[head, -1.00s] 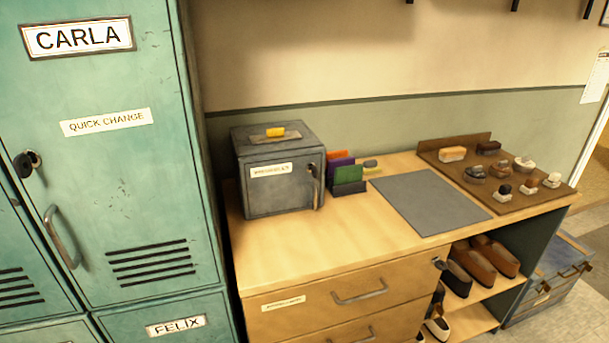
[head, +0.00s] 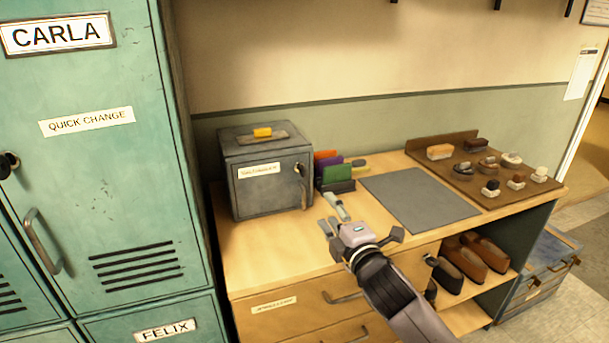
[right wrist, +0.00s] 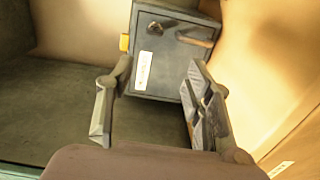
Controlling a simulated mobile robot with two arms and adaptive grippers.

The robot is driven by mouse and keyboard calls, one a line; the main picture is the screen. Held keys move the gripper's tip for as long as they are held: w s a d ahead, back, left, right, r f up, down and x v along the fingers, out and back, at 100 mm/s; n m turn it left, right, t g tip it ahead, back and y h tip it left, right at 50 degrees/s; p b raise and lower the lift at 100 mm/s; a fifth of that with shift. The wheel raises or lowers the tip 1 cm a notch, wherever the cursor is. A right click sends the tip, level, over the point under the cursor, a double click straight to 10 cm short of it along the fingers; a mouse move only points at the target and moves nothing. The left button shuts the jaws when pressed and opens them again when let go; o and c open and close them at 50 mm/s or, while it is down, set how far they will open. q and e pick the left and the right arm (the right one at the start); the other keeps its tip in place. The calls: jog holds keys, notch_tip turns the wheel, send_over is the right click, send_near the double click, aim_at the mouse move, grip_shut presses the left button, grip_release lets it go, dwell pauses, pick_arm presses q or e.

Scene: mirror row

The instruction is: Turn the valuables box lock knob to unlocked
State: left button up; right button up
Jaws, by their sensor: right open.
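The valuables box (head: 268,187) is a dark grey metal box standing on the left of the wooden counter. Its front carries a white label, a small dark lock knob (head: 298,168) near the upper right corner and a handle (head: 303,190) below it. My right gripper (head: 332,214) is open and empty, over the counter in front of and to the right of the box, apart from it. In the right wrist view the box front (right wrist: 168,72) appears turned sideways beyond the open fingers, with the knob (right wrist: 155,27) and handle visible. My left gripper is not in view.
Colored upright items (head: 335,172) stand just right of the box. A grey mat (head: 420,200) and a brown tray (head: 467,190) with brushes lie farther right. Teal lockers (head: 105,190) stand close on the left. The counter front left is clear.

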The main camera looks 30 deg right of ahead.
aim_at(304, 174)
jog(key=x, duration=0.5)
jog(key=p+x, duration=0.1)
jog(key=x, duration=0.5)
jog(key=r+x, duration=0.1)
jog(key=x, duration=0.5)
jog(key=shift+w+p, duration=0.2)
jog(key=shift+p, duration=0.15)
grip_shut()
